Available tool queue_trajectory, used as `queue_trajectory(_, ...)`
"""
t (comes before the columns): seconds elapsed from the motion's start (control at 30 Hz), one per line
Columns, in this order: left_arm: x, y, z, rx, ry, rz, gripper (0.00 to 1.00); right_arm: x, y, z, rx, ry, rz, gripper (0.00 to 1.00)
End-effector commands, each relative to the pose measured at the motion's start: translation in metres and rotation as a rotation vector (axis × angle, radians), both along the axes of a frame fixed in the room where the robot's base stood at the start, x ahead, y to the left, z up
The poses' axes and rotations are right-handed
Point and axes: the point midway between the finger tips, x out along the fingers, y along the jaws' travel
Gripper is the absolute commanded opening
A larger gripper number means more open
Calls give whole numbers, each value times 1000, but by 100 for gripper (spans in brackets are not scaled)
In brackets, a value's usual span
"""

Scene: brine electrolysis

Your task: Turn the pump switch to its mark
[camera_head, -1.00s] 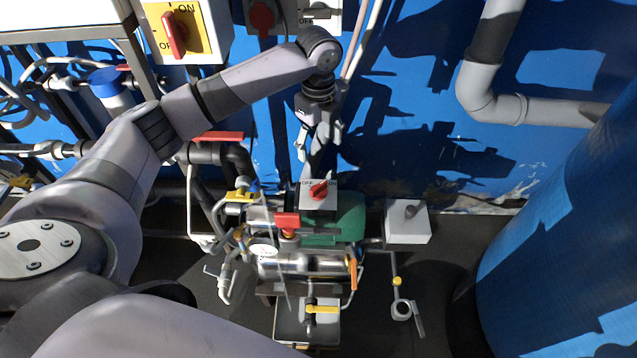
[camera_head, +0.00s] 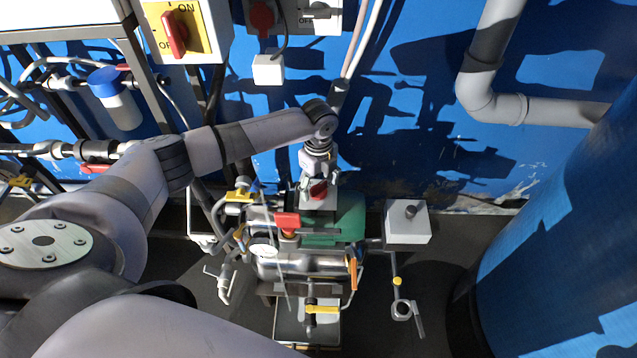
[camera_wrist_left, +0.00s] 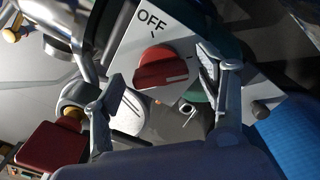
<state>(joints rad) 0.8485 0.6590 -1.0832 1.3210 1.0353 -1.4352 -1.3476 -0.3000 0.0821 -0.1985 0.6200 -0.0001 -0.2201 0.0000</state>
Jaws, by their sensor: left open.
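The pump switch is a red knob (camera_head: 318,190) on a light grey plate, on top of the green pump (camera_head: 345,222). In the left wrist view the red knob (camera_wrist_left: 163,68) sits on its plate with "OFF" printed at upper left and a dark tick by it. A pale line on the knob points toward the right side. My left gripper (camera_head: 318,178) is open above the switch. In the left wrist view its fingers (camera_wrist_left: 160,85) stand apart on either side of the knob, with visible gaps. My right gripper is not in view.
A red-handled valve (camera_head: 287,222) stands just left of the switch, with a gauge (camera_head: 263,250) near it. A grey box with a knob (camera_head: 407,222) is to the right. A big blue tank (camera_head: 570,240) fills the right side. A yellow switch box (camera_head: 183,32) hangs at upper left.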

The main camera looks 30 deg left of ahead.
Motion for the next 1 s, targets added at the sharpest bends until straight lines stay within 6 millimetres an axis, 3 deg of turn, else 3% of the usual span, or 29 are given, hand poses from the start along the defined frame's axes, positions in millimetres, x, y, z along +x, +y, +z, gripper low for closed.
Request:
queue_trajectory(0.17,0,0,0,0,0,0,66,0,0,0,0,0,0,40)
queue_trajectory(0.87,0,0,1,0,1,0,19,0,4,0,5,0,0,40)
queue_trajectory(1.0,0,0,1,0,1,4,19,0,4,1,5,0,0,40)
